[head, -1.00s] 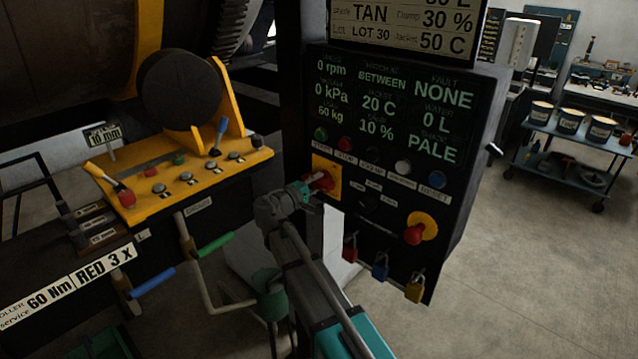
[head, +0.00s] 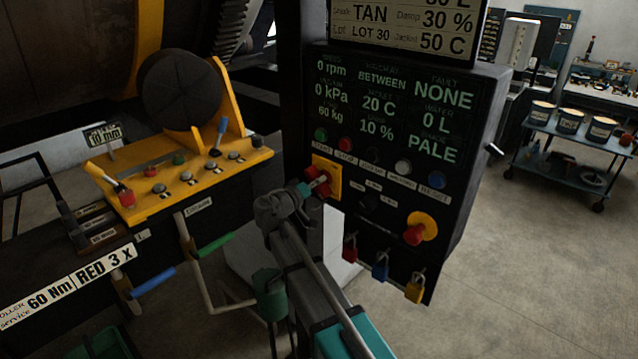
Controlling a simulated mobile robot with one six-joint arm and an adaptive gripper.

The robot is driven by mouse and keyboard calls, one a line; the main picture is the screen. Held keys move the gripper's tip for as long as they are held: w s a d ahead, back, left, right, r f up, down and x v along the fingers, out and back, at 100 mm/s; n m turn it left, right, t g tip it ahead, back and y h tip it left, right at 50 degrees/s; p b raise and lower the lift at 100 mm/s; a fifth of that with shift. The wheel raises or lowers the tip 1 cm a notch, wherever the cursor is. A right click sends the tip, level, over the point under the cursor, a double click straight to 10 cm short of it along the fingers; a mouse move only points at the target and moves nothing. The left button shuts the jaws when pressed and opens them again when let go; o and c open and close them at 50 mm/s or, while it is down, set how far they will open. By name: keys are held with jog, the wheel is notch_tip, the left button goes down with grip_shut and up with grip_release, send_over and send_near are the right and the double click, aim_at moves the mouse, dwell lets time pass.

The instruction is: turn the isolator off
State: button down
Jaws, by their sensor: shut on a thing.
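The isolator (head: 334,170) is a yellow square plate with a red handle on the left side of the dark control panel. My gripper (head: 318,186) comes from the lower left and is shut on the red handle. The fingers and wrist cover much of the handle, so its exact angle is hard to tell. The panel (head: 455,205) shows 0 rpm, 0 kPa and fault NONE.
A red knob on a round yellow plate (head: 428,222) sits right of the isolator. Red, blue and yellow padlocks (head: 381,267) hang below. A yellow lever console (head: 190,182) stands left. A cart with tins (head: 575,160) is far right, beyond open floor.

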jog(key=shift+m, duration=0.3)
jog(key=shift+c, duration=2.2)
grip_release()
jog(key=shift+s+a, duration=0.1)
jog(key=shift+s, duration=0.05)
jog(key=v, duration=1.1)
jog(key=shift+s+a, duration=0.25)
jog(key=shift+s, duration=0.05)
